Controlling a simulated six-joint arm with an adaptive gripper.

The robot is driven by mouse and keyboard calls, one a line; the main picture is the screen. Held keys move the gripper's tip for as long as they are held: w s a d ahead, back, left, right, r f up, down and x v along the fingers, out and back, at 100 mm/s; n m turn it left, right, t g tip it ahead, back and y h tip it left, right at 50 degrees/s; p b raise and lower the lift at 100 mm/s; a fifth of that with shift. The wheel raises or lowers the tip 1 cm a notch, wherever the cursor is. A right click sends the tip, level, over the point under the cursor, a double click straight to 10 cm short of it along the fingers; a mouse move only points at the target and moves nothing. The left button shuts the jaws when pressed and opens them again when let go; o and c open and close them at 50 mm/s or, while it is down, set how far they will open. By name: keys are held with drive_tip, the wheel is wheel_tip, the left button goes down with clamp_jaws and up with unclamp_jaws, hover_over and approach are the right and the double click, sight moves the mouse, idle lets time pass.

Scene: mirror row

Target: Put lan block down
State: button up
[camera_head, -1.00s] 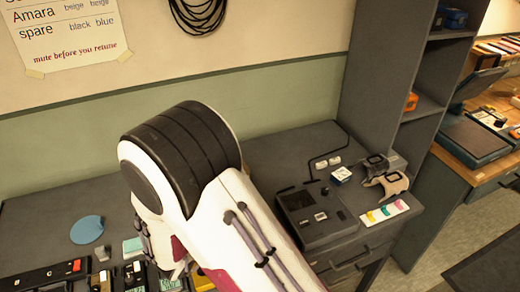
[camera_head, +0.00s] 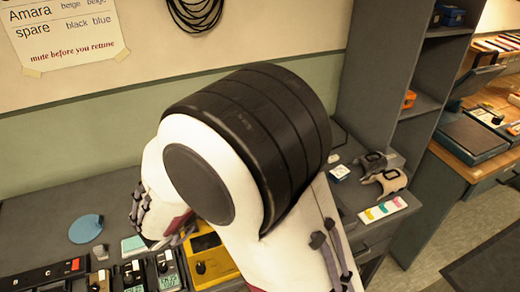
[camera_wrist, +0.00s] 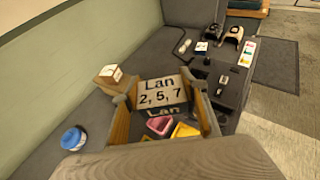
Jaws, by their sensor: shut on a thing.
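The lan block (camera_wrist: 163,88), a grey block lettered "Lan 2, 5, 7" with wooden-coloured sides, is between the fingers of my gripper (camera_wrist: 163,108) in the wrist view. The gripper is shut on it. Whether its underside touches a surface cannot be told. In the head view my arm hides the gripper and the block.
A small tan cube (camera_wrist: 110,76) and a blue-topped jar (camera_wrist: 73,138) stand left of the block. Pink (camera_wrist: 159,125) and yellow (camera_wrist: 185,131) trays lie below it. A yellow device (camera_head: 208,262) and a blue disc (camera_head: 86,229) are on the desk (camera_head: 40,220).

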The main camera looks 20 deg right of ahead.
drive_tip(key=w+d+n+t+y, duration=0.2)
drive_tip(key=w, duration=1.6)
drive_tip(key=w+d+n+t+y, duration=0.2)
drive_tip(key=w+d+n+y, duration=0.15)
drive_tip(key=w+d, duration=1.4)
wheel_tip(320, 180, down, 11)
drive_tip(key=shift+s+d, duration=0.2)
drive_tip(key=shift+d, duration=0.25)
drive_tip(key=shift+f+n, duration=0.1)
drive_tip(key=shift+n, duration=0.15)
drive_tip(key=shift+f, duration=3.05)
drive_tip(key=shift+f, duration=1.85)
